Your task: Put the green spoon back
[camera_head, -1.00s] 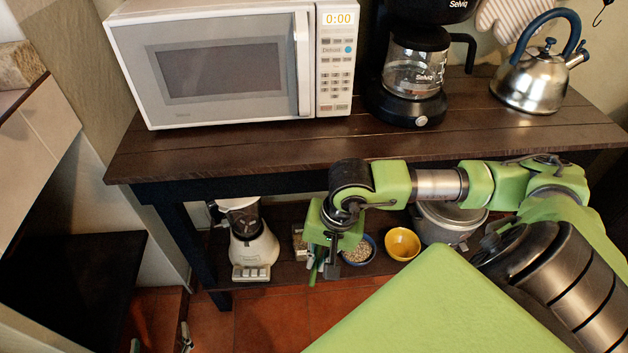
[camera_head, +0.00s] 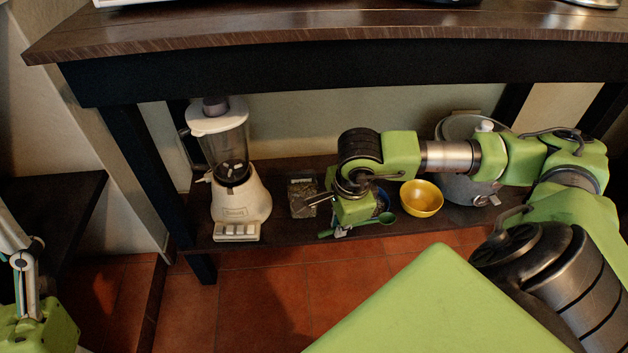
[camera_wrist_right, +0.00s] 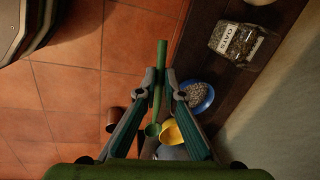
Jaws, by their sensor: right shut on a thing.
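My right gripper (camera_head: 338,233) is low in front of the lower shelf in the head view. In the right wrist view its two fingers (camera_wrist_right: 161,84) are closed on the handle of the green spoon (camera_wrist_right: 160,62). The spoon's round bowl end (camera_wrist_right: 153,130) lies between the fingers, nearer my wrist. In the head view the spoon's bowl (camera_head: 388,217) points right, in front of the blue bowl. Part of my left arm (camera_head: 35,325) shows at the lower left edge; the state of its jaws is unclear.
Tiled floor (camera_head: 265,300) lies in front.

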